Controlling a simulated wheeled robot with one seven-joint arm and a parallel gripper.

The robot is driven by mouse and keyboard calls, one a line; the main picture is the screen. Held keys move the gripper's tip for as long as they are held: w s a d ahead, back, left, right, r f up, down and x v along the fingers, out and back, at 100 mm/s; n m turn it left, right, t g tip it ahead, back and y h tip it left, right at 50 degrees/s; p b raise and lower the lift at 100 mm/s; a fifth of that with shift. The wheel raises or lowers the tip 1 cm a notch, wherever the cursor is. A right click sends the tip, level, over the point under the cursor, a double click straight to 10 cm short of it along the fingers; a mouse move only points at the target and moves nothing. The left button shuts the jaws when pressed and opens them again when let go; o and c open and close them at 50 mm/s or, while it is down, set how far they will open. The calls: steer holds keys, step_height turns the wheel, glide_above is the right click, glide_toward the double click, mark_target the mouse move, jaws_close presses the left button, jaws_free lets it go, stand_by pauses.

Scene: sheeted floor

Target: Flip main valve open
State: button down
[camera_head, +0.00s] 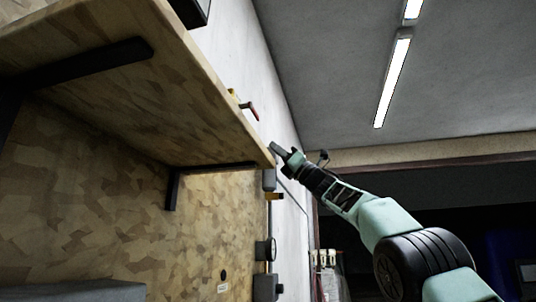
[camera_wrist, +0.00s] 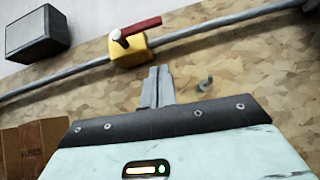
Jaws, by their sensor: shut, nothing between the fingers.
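The main valve is a yellow block (camera_wrist: 130,48) on a grey pipe, with a red lever (camera_wrist: 140,27) on top. In the wrist view the lever points right and runs roughly along the pipe's direction. In the head view the red lever (camera_head: 250,109) shows beyond the edge of the wooden shelf, with a bit of the yellow body (camera_head: 233,94) beside it. My gripper (camera_wrist: 158,72) is shut and empty, its fingertips just below the yellow block in the wrist view and apart from the lever. In the head view my gripper (camera_head: 275,147) is near the shelf's corner.
A wooden shelf (camera_head: 130,75) on black brackets fills the head view's upper left, close to my gripper. The grey pipe (camera_wrist: 205,32) crosses the wrist view. A dark box (camera_wrist: 36,35) is at upper left, a cardboard box (camera_wrist: 33,147) at lower left.

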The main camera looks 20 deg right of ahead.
steer(key=shift+b+v, duration=0.75)
steer(key=shift+v, duration=0.7)
steer(key=shift+d, duration=0.1)
